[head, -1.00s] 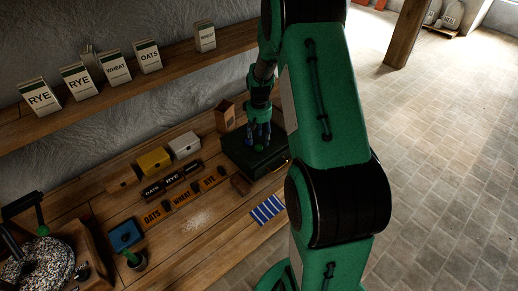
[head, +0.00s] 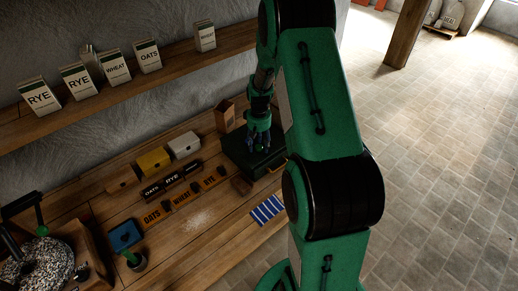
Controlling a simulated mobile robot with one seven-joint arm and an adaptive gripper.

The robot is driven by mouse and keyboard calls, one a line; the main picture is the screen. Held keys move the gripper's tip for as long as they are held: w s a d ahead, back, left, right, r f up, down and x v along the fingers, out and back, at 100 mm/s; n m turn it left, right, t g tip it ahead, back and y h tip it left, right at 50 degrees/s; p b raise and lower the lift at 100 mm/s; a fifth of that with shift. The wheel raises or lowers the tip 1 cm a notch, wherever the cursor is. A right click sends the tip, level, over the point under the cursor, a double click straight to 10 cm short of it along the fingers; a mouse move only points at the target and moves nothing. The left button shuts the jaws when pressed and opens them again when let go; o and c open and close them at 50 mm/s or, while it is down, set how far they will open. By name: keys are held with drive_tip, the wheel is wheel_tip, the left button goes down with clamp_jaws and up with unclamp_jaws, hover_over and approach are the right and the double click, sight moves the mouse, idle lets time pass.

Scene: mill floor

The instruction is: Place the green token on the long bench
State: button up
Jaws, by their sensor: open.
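My gripper (head: 259,143) is open and points down over a dark green box (head: 238,150) on the long wooden bench (head: 190,241). A small bright green spot (head: 260,149), which looks like the green token, shows at the fingertips, above or on the box lid. I cannot tell whether the fingers touch it. My arm hides the right end of the bench.
Orange label strips and dark blocks lie mid-bench, with white (head: 156,160) and yellow boxes behind. A blue-and-white striped cloth (head: 267,209) lies at the front edge. A blue box (head: 125,235), a potted plant and a grain bowl stand left. A shelf (head: 120,80) with cartons runs above.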

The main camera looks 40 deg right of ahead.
sight(259, 148)
drive_tip(key=c, duration=0.9)
drive_tip(key=shift+r, duration=0.1)
drive_tip(key=shift+r, duration=0.85)
drive_tip(key=shift+s+a+r, duration=0.1)
drive_tip(key=shift+s+r, duration=0.05)
drive_tip(key=shift+r, duration=0.3)
drive_tip(key=shift+s+a+r, duration=0.1)
drive_tip(key=shift+r, duration=0.35)
drive_tip(key=s+a, duration=0.3)
drive_tip(key=s, duration=0.3)
drive_tip(key=s+a+r, duration=0.1)
drive_tip(key=s+a, duration=0.3)
drive_tip(key=s, duration=0.3)
drive_tip(key=shift+s+a+r, duration=0.15)
drive_tip(key=shift+s+a, duration=0.1)
drive_tip(key=shift+w, duration=0.1)
